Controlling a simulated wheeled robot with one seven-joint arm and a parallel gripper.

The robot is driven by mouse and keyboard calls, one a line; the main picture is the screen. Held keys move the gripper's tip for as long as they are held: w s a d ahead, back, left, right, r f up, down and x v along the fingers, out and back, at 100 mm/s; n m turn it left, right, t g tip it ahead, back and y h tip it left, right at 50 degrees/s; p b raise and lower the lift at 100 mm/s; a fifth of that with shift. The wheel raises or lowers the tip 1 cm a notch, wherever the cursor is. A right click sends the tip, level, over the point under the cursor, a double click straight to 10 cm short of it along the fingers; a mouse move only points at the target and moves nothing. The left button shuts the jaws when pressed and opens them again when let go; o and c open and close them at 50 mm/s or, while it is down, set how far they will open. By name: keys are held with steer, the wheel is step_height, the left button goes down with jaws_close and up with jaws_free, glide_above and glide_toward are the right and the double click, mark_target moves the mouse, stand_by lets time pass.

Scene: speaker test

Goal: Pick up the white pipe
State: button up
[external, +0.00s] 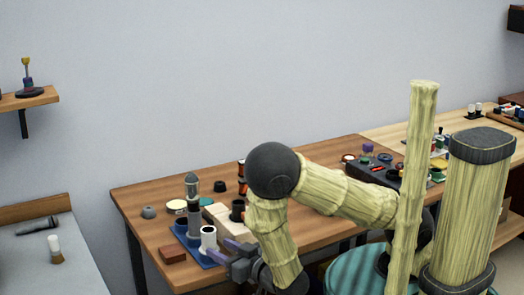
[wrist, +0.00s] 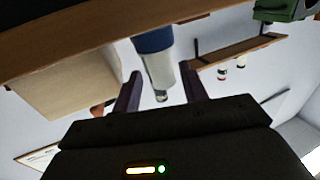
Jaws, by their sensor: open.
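The white pipe (external: 208,239), a short upright cylinder with a dark open top, stands at the front of the blue tray (external: 187,250) in the external view. My gripper (external: 220,249) is low at the table's front edge, its purple fingers apart and pointing towards the pipe. In the wrist view, which looks upside down, a white cylinder (wrist: 155,70) with blue at its upper end shows between and beyond the open fingers of my gripper (wrist: 160,88). It looks like the pipe. I cannot tell whether either finger touches it.
A grey bottle-like object (external: 193,203) stands behind the pipe. A pale block (external: 218,215) is to its right; a large beige block (wrist: 62,82) shows left in the wrist view. A reddish-brown block (external: 172,255) lies front left.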

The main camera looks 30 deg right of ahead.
mark_target(214, 244)
steer(key=shift+p+x, duration=0.35)
steer(key=shift+x, duration=2.35)
steer(key=shift+w, duration=0.1)
steer(key=shift+d, duration=0.15)
steer(key=c, duration=0.7)
steer(key=shift+c, duration=0.2)
step_height(214, 244, up, 28)
steer(key=p, duration=0.5)
